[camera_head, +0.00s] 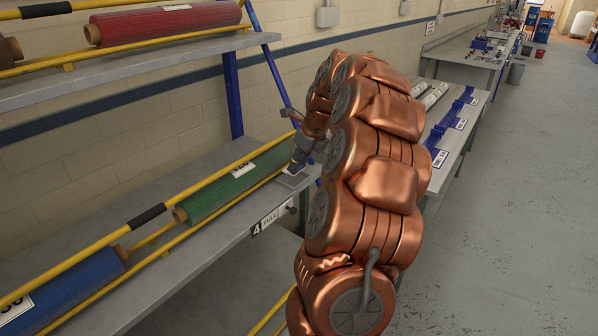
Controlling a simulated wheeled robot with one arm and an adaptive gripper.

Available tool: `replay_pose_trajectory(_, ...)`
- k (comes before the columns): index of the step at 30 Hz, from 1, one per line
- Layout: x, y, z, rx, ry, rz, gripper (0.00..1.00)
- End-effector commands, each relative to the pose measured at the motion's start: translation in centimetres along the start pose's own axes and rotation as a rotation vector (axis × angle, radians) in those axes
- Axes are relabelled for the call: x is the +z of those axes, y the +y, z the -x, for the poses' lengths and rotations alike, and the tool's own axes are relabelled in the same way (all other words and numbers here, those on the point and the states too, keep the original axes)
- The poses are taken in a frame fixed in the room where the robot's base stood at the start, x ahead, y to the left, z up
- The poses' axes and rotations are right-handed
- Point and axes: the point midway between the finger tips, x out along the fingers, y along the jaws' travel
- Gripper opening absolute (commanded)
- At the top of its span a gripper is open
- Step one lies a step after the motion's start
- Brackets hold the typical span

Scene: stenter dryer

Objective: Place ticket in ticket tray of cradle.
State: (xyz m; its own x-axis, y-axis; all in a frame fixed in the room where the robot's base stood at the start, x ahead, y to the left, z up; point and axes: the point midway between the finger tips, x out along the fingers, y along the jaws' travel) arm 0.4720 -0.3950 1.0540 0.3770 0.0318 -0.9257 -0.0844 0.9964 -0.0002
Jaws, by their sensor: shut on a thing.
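My copper-coloured arm fills the middle of the view. My gripper (304,153) is small, grey and partly hidden by the arm, at the right end of the middle shelf. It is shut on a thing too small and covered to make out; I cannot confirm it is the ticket. A small grey flat plate (292,180) lies on the shelf end just below the gripper; I cannot tell whether it is the ticket tray. A green roll (215,193) with a white label (243,169) lies in a yellow-railed cradle (150,238) left of the gripper.
A blue roll (65,285) lies at lower left, and a red roll (165,22) on the upper shelf (110,78). A blue post (232,95) stands behind my gripper. A sign with a 4 (256,229) is on the shelf's front edge. The floor (510,210) at right is clear.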

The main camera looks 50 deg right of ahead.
Motion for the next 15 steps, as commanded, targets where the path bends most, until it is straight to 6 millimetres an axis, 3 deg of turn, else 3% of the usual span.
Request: replay_pose_trajectory(15, -1.2, -0.2, -3.3, 0.003, 0.003, 0.000, 0.10)
